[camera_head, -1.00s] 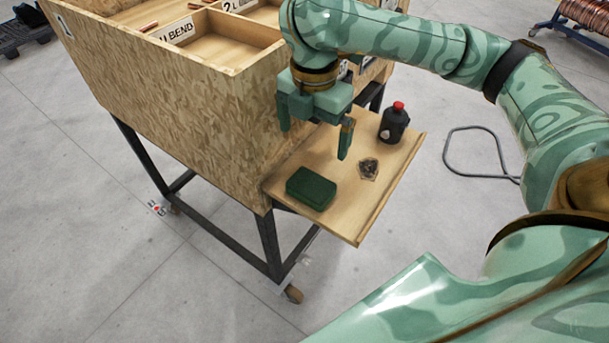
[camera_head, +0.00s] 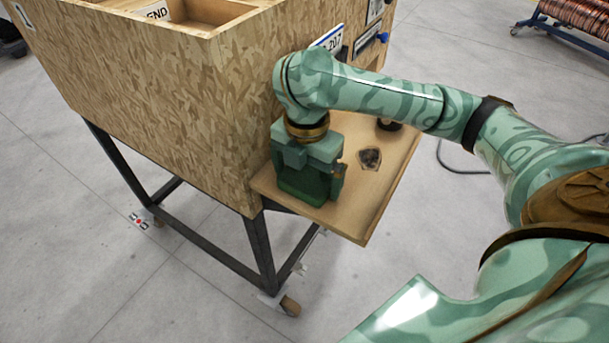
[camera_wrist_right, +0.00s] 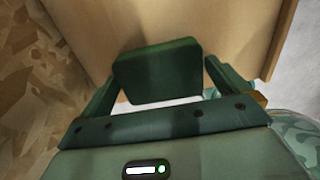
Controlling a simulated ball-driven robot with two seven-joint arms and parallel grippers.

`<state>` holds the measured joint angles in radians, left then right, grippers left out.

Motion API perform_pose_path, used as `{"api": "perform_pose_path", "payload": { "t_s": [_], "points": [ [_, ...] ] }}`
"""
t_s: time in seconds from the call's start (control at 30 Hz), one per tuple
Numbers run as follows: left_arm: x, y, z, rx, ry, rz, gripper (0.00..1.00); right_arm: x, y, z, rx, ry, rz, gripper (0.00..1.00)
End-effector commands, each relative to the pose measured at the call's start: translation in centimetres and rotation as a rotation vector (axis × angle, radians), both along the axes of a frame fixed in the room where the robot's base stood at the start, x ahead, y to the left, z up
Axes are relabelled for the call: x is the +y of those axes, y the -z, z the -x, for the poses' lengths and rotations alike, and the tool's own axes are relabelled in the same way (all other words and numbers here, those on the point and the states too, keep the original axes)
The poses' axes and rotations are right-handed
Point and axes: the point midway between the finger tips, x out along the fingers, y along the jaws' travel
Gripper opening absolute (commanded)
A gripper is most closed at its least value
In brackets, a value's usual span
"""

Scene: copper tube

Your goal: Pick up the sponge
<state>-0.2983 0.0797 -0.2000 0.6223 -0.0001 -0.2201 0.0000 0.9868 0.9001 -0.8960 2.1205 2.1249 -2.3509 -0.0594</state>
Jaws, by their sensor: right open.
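The sponge (camera_head: 306,190) is a dark green rectangular block lying on the wooden side shelf (camera_head: 362,222). My right gripper (camera_head: 307,177) is right above it, pointing down, and hides much of it in the head view. In the right wrist view the sponge (camera_wrist_right: 157,72) lies between the two open fingers of the right gripper (camera_wrist_right: 164,70). A narrow gap shows beside the right finger; the left finger is close to the sponge's edge. My left gripper is not in view.
A dark patch (camera_head: 370,159) lies on the shelf right of the gripper. A black bottle (camera_head: 387,125) stands behind it, mostly hidden by my arm. The chipboard bin wall (camera_head: 190,110) rises close on the left. The shelf's front right part is clear.

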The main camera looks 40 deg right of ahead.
Motion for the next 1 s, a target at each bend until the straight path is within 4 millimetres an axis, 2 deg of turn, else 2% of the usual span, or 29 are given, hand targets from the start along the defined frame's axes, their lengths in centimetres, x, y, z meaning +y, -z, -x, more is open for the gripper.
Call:
{"api": "perform_pose_path", "payload": {
  "t_s": [0.1, 0.23, 0.67, 0.77, 0.9, 1.0],
  "points": [
    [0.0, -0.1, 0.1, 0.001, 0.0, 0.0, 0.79, 0.0, -0.2, 0.0, -0.001, 0.0, 0.001, 1.0],
    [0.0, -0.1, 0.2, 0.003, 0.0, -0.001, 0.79, 0.0, -0.2, 0.0, -0.001, 0.0, 0.001, 0.64],
    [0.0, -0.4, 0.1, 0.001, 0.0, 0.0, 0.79, 0.0, -0.5, 0.0, -0.002, 0.0, 0.001, 0.64],
    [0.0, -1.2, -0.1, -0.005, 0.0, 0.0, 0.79, -0.1, -1.6, 0.0, -0.005, 0.001, 0.002, 0.64],
    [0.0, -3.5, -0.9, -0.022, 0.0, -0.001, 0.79, -0.1, -4.5, 0.0, -0.007, 0.003, 0.001, 0.64],
    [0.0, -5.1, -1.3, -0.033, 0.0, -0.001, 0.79, -1.0, -6.9, 1.9, -0.008, 0.003, 0.004, 0.64]
  ]
}}
